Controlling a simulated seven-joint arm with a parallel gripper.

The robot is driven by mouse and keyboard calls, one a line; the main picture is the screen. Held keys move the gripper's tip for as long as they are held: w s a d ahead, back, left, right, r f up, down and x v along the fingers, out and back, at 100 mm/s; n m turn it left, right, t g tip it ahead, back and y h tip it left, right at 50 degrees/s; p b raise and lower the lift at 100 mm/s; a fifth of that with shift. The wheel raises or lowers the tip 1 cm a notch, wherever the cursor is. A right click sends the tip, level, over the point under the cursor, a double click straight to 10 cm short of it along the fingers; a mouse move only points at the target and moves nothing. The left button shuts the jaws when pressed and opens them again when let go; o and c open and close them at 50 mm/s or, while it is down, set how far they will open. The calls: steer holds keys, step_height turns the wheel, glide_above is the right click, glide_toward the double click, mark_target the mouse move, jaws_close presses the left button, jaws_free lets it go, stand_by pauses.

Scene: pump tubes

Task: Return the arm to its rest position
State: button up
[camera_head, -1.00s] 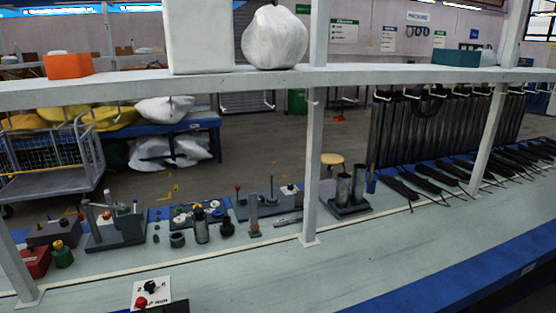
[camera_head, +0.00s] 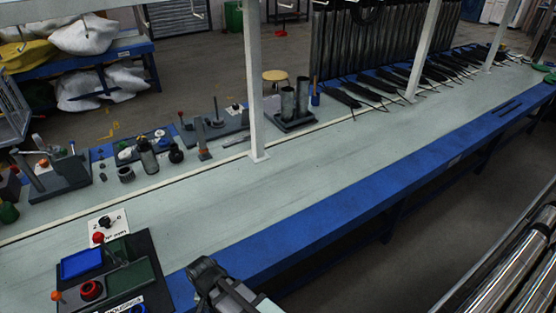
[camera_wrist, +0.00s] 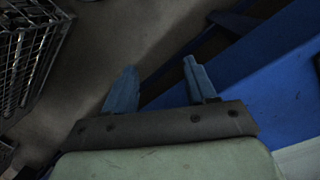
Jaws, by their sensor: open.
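My gripper (camera_wrist: 160,78) shows in the wrist view with its two blue fingers spread apart. No object is between the fingers. It points down past the blue edge of a bench (camera_wrist: 262,75) toward the grey floor. In the head view, a dark and light grey part of my arm rises from the bottom edge, in front of the workbench's blue front edge (camera_head: 300,231). I cannot tell the fingers there.
A dark control panel (camera_head: 122,262) with red and black knobs lies left of my arm. Two upright cylinders (camera_head: 289,103) and small fixtures line the bench's back. A white post (camera_head: 254,85) stands on it. Shiny tubes (camera_head: 520,262) lie lower right. A wire cage (camera_wrist: 28,55) shows in the wrist view.

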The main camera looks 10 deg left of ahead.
steer(key=w+d+f+g, duration=0.15)
steer(key=d+f, duration=0.25)
steer(key=d, duration=0.4)
steer(key=w+d+f+m, duration=0.15)
steer(key=d+f, duration=0.25)
steer(key=d, duration=0.4)
steer(key=w+d+f+n+g, duration=0.1)
steer(key=w+d+f, duration=0.25)
steer(key=d, duration=0.45)
steer(key=s+d+f+g, duration=0.1)
steer(key=s+d+f, duration=0.1)
steer(key=s+d, duration=0.2)
steer(key=s+d+f+m+g+y, duration=0.1)
steer(key=s+d+f, duration=0.2)
steer(key=d, duration=0.6)
steer(key=s+d+f+g, duration=0.1)
steer(key=s+d+f, duration=0.2)
steer(key=s+d, duration=0.3)
steer(key=shift+s+d+m, duration=0.3)
steer(key=shift+d+m, duration=0.05)
steer(key=shift+d, duration=0.05)
